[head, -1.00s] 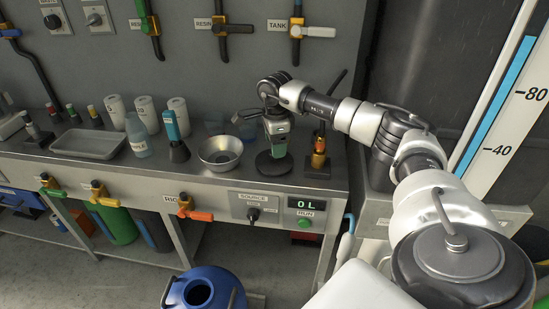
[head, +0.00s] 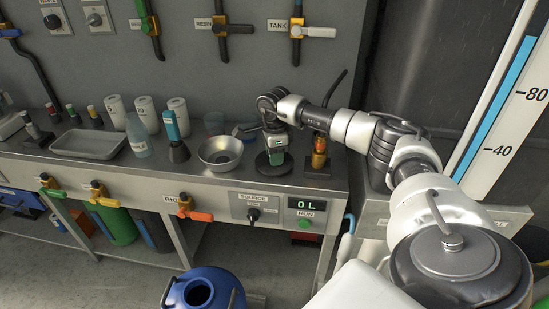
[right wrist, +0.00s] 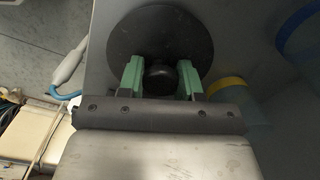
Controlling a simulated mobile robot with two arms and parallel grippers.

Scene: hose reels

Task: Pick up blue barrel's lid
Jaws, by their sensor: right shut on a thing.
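The lid is a round black disc (head: 266,169) with a black knob, lying on the steel bench beside the metal bowl. It fills the upper middle of the right wrist view (right wrist: 136,28). My right gripper (head: 276,156) is over the lid from above. In the right wrist view its green fingers (right wrist: 161,75) are on both sides of the knob and shut on it. The lid looks flat on the bench; I see no gap under it. The blue barrel (head: 218,280) stands on the floor at the bottom of the head view with its round top opening uncovered. My left gripper is not in view.
A metal bowl (head: 220,152) stands just left of the lid. A stand with a brass and red fitting (head: 318,158) is close on the right. A grey tray (head: 88,144) lies at the left.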

